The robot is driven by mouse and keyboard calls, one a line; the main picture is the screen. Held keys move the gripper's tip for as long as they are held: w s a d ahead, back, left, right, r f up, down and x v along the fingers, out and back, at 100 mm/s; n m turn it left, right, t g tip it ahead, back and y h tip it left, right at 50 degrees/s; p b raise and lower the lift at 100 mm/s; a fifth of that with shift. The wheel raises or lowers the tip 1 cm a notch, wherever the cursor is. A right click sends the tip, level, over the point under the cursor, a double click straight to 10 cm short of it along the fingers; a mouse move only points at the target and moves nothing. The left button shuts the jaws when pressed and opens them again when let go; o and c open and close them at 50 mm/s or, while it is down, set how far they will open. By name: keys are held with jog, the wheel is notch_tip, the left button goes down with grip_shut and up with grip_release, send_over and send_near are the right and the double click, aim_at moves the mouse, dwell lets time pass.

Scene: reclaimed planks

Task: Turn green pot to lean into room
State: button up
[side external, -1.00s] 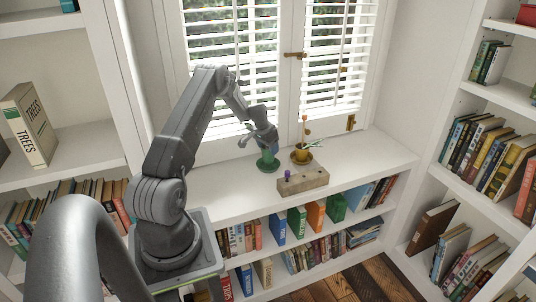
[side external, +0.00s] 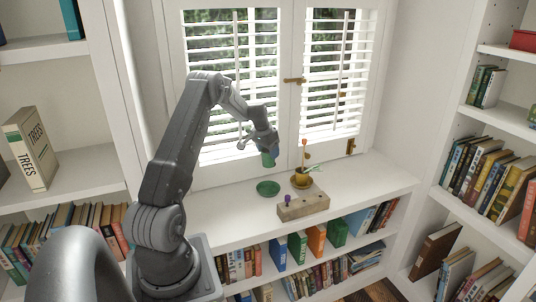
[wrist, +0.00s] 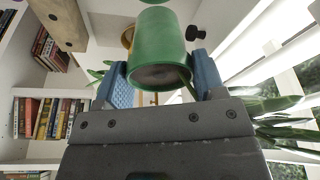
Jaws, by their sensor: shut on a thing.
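The green pot (side external: 268,159) is held in the air by my gripper (side external: 263,146), above and apart from its green saucer (side external: 268,188) on the white sill. In the wrist view the green pot (wrist: 159,50) is between the two blue finger pads of my gripper (wrist: 160,75), which is shut on it. Long green leaves (wrist: 280,110) show at the right of the wrist view. I cannot tell in the side view which way the plant leans.
A yellow-brown pot (side external: 301,179) with a small plant and an orange-tipped stake stands on a saucer to the right. A wooden block (side external: 303,207) with a purple knob is in front. The shuttered window (side external: 235,85) is close behind. The sill's right end is clear.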

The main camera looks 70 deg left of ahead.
jog(key=shift+r, duration=0.1)
jog(key=shift+f+n+y, duration=0.15)
jog(key=shift+f+n, duration=0.5)
jog(key=shift+f, duration=1.4)
jog(key=shift+f+n+y, duration=0.2)
jog(key=shift+f+n, duration=0.5)
jog(key=shift+f, duration=1.35)
jog(key=shift+f+n+y, duration=0.15)
jog(key=shift+f+n, duration=0.5)
jog(key=shift+f, duration=1.4)
jog(key=o, duration=1.2)
jog(key=shift+g, duration=0.3)
